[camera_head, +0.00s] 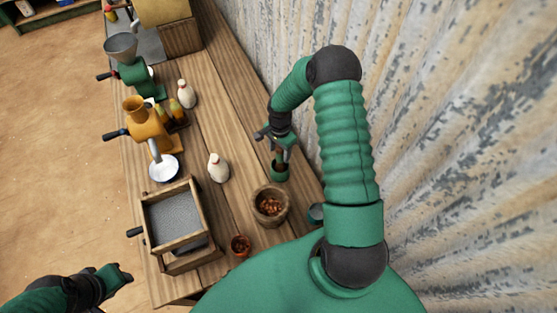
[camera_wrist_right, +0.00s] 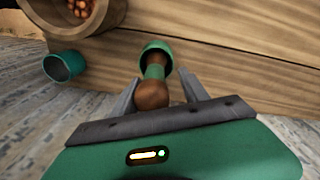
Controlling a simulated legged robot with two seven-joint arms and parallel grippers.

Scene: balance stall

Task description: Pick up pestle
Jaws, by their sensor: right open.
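The pestle (camera_wrist_right: 152,94) has a brown rounded knob and a green band. It stands in a small green cup-like mortar (camera_wrist_right: 157,48), which hides its lower end. The mortar also shows in the head view (camera_head: 279,174) on the bench near the wall. My right gripper (camera_head: 279,143) is open above the pestle. In the right wrist view its two fingers (camera_wrist_right: 158,88) lie on either side of the knob, with a gap visible on the right; contact on the left is unclear. My left gripper (camera_head: 121,274) is low at the left, off the bench; its jaws are too small to read.
A wooden bowl of brown nuts (camera_head: 270,205) and a teal cup (camera_head: 317,213) stand near the mortar. A white bottle (camera_head: 218,168), a framed sieve box (camera_head: 174,224) and grinders (camera_head: 146,122) are left. The corrugated wall (camera_head: 440,120) bounds the right.

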